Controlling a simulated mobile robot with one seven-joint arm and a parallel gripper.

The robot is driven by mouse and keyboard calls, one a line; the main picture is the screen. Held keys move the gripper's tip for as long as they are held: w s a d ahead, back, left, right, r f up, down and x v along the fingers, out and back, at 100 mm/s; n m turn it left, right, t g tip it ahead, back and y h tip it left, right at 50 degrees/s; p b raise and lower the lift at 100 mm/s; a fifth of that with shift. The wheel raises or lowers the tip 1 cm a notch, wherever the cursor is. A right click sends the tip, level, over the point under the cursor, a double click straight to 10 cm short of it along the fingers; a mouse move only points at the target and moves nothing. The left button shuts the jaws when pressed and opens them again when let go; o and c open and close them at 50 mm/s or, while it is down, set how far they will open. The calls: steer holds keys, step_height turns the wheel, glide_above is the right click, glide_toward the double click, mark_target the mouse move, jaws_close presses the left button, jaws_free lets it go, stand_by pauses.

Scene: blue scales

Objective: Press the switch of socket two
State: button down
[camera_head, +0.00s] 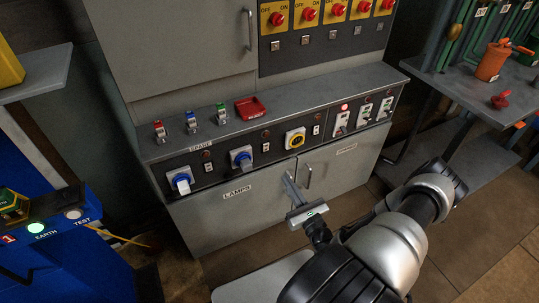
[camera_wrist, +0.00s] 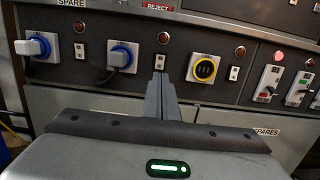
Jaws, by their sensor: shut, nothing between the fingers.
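My gripper (camera_head: 288,179) has its fingers together with nothing between them, in front of the grey cabinet. In the wrist view my gripper (camera_wrist: 160,80) points at the dark panel. The second socket from the left is blue-ringed with a plug in it (camera_wrist: 121,57); it also shows in the head view (camera_head: 241,158). A small white switch (camera_wrist: 160,62) sits to its right, just beyond my fingertips, partly hidden by them. In the head view that switch (camera_head: 265,147) is up and left of my fingertips. I cannot tell whether they touch it.
Another blue socket with a plug (camera_wrist: 38,47) and its switch (camera_wrist: 79,52) are left. A yellow-framed socket (camera_wrist: 203,68) and its switch (camera_wrist: 234,73) are right. A red lamp is lit (camera_head: 344,107). A vertical door handle (camera_head: 308,176) stands out near my gripper.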

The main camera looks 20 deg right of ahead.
mark_target(266, 146)
steer(key=w, duration=0.4)
steer(key=w+r+b, duration=0.1)
steer(key=w, duration=0.4)
steer(key=w+b, duration=0.1)
steer(key=w, duration=0.4)
steer(key=shift+a+r, duration=0.3)
steer(key=shift+r, duration=0.05)
steer(key=shift+r, duration=0.1)
